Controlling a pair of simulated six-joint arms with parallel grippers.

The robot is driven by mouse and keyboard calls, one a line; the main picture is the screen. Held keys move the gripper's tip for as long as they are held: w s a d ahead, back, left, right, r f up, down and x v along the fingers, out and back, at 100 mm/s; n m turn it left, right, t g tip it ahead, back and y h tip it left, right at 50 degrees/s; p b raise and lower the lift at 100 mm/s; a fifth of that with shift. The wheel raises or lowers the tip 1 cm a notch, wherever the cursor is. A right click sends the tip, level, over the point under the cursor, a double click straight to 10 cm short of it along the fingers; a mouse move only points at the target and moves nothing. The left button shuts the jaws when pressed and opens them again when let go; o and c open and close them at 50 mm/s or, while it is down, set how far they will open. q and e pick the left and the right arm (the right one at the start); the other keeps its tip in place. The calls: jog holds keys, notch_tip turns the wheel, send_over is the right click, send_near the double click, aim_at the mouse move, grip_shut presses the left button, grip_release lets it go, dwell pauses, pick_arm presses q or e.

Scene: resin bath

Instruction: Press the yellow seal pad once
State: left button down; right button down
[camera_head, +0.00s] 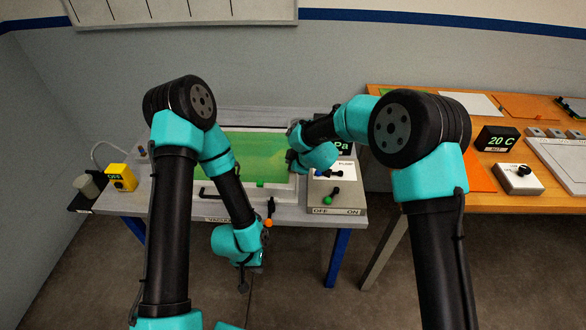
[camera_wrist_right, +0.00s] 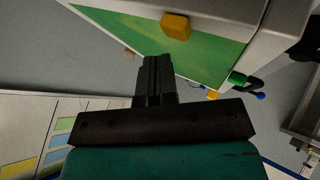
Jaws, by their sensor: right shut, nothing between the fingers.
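A yellow block, which looks like the seal pad (camera_wrist_right: 175,26), sits at the edge of the green sheet in the right wrist view. My right gripper (camera_wrist_right: 157,62) is shut and empty, with its fingertips pointing toward the pad and a visible gap between them. In the head view my right wrist hangs over the right side of the green bath (camera_head: 262,146), and I cannot make out the pad there. My left gripper (camera_head: 243,286) hangs low in front of the bath bench, too small and dark to tell open from shut.
A yellow OFF box (camera_head: 121,177) stands left of the bath. A control panel (camera_head: 325,205) with green and blue knobs stands at its right front. An orange-tipped lever (camera_head: 268,222) is at the front edge. A wooden bench (camera_head: 429,100) with a 20 C display stands right.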

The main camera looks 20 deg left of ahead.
jog(key=shift+f, duration=0.15)
jog(key=shift+f, duration=0.25)
jog(key=shift+f, duration=0.5)
dwell(0.8)
dwell(0.4)
jog(key=shift+r, duration=0.9)
jog(key=shift+r, duration=0.1)
jog(key=shift+r, duration=2.4)
